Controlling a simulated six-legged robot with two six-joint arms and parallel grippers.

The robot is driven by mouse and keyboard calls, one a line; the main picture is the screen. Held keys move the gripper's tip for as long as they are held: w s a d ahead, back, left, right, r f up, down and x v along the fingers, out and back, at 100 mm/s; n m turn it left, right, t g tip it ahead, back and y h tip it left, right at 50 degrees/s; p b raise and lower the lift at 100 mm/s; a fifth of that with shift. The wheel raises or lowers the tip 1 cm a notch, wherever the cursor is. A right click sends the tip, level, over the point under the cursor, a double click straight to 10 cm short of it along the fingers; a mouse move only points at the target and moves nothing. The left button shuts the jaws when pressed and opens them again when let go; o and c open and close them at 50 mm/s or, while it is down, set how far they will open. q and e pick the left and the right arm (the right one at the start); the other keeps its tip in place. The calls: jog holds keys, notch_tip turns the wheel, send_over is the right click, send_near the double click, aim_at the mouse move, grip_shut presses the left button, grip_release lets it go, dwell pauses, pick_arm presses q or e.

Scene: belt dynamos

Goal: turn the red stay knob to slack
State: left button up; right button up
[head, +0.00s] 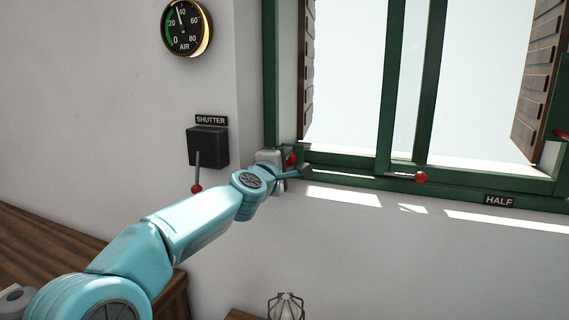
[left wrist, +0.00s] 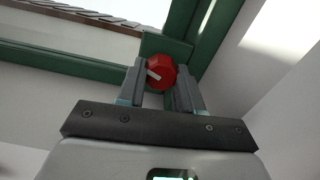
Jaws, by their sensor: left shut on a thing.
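The red stay knob (left wrist: 160,73) sits at the lower corner of the green window frame in the left wrist view. It has a pale pointer mark on its face. In the head view a bit of the knob (head: 290,160) shows past my left gripper (head: 291,170). In the left wrist view the two fingers of my left gripper (left wrist: 162,88) stand on either side of the knob and are shut on it. I cannot read which setting the pointer marks. My right gripper is not in view.
A black shutter box (head: 208,146) with a red-tipped lever (head: 197,188) is on the wall left of my arm. An air gauge (head: 186,27) hangs above. A red-ended handle (head: 421,177) and a HALF label (head: 499,200) are on the window's lower frame. A caged lamp (head: 286,306) is below.

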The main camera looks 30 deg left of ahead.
pick_arm(q)
jog(key=shift+d+n, duration=0.1)
jog(key=shift+n, duration=1.9)
jog(key=o, duration=1)
jog(key=shift+o, duration=0.2)
jog(key=shift+w, duration=0.1)
jog(key=shift+s+b, duration=0.45)
jog(key=shift+b, duration=0.05)
jog(key=b+v, duration=0.1)
jog(key=v, duration=1.4)
jog(key=shift+s+d+b, duration=0.2)
jog(key=shift+d+b, duration=0.05)
jog(key=shift+b, duration=0.05)
